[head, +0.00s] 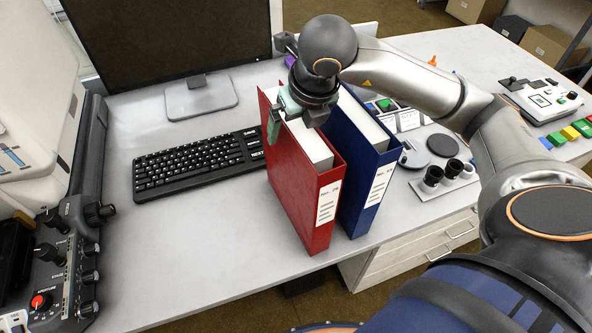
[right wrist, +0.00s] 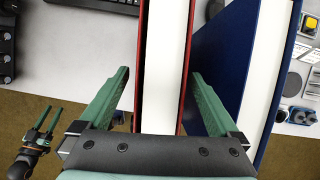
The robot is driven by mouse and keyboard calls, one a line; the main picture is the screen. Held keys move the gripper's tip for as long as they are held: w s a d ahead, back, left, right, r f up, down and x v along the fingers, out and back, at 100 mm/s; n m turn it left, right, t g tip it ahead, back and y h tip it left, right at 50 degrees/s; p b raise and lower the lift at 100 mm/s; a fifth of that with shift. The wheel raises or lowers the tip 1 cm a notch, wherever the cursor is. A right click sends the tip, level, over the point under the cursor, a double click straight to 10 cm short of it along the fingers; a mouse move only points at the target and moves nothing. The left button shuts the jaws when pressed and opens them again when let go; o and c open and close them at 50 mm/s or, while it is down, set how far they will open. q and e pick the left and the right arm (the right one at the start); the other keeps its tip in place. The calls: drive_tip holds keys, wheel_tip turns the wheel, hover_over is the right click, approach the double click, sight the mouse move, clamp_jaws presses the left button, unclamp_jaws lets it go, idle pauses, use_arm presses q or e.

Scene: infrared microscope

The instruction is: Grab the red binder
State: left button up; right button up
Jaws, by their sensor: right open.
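The red binder (head: 305,187) stands upright on the table, its labelled spine facing me. My right gripper (head: 290,125) is over its top, fingers pointing down and open. In the right wrist view the red binder (right wrist: 165,60) runs between the two green fingers of the right gripper (right wrist: 158,78). One finger is on its left side, the other in the gap towards the blue binder; contact cannot be told. My left gripper (right wrist: 44,118) shows small at lower left in the right wrist view, fingers apart and empty, away from the binder.
A blue binder (head: 367,180) stands close on the right of the red one. A black keyboard (head: 195,163) lies to the left, with a monitor (head: 170,40) behind. Eyepieces (head: 433,178) and a black disc lie to the right.

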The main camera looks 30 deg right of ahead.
drive_tip(key=shift+f+b, duration=0.25)
drive_tip(key=shift+b, duration=0.2)
idle(0.3)
drive_tip(key=shift+c, duration=0.2)
clamp_jaws()
idle(0.6)
drive_tip(key=shift+r, duration=0.1)
